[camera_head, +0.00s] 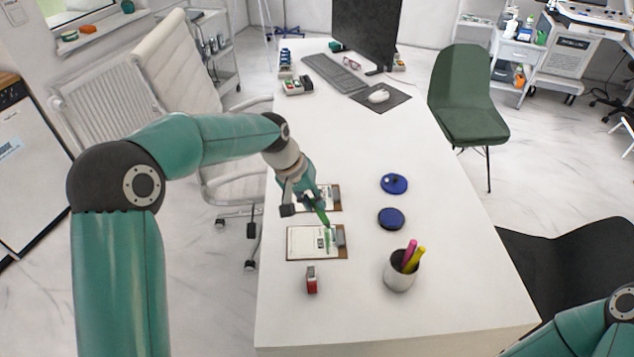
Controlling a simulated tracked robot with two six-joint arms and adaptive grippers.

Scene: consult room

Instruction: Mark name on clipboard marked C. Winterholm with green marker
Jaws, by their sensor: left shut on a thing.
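Two brown clipboards with white sheets lie on the white desk, a front one (303,243) and a back one (331,194). The names on them are too small to read, so I cannot tell which is C. Winterholm's. My left gripper (311,203) is over the back clipboard, hiding part of it. It is shut on the green marker (322,215), which slants down toward the right part of the front clipboard. Green shows over that sheet near the tip; I cannot tell whether it is marker or ink, or whether the tip touches. My right gripper is out of view.
A cup (400,276) with a pink and a yellow marker stands right of the front clipboard. A small red object (311,281) is in front of it. Two round blue objects (394,183) (391,218) lie to the right. Keyboard (335,73), mouse and monitor are at the back.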

